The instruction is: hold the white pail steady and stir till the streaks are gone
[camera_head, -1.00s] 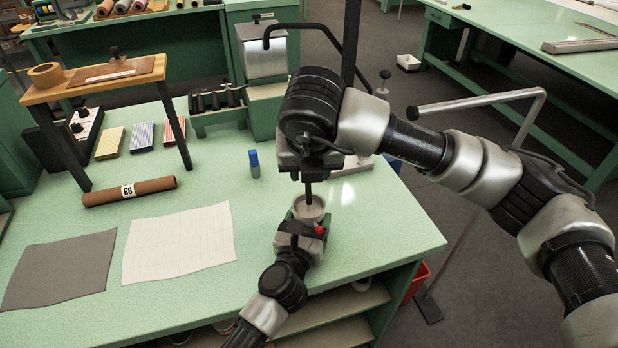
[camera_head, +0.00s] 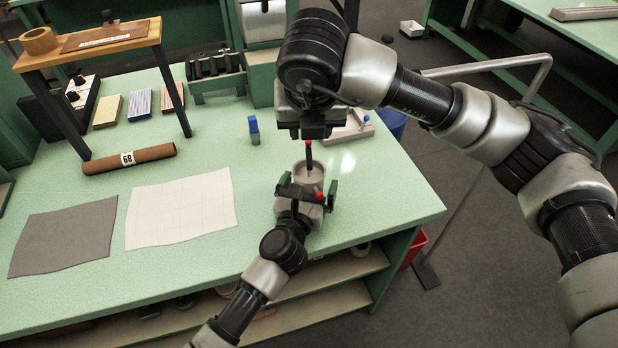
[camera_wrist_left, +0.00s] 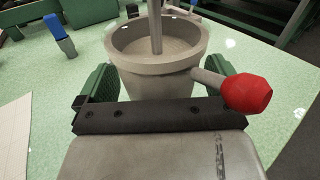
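The white pail (camera_head: 313,176) stands upright on the green table near its front edge; its mouth and grey-white contents show in the left wrist view (camera_wrist_left: 150,75). A stirring stick (camera_head: 308,157) with a red top stands in it. My left gripper (camera_head: 308,185) is open around the pail. Its green fingers are either side of the wall, with a visible gap at the right. A red-knobbed rod (camera_wrist_left: 245,92) juts from the pail's side. My right gripper (camera_head: 309,130) is just above the stick's red top, apparently clear of it; its fingertips are too dark to read. I cannot make out streaks.
A white grid sheet (camera_head: 180,210), a grey sheet (camera_head: 65,237) and a brown roll (camera_head: 130,159) lie further left. A small tray (camera_head: 350,130) is behind right. The table's right edge is close.

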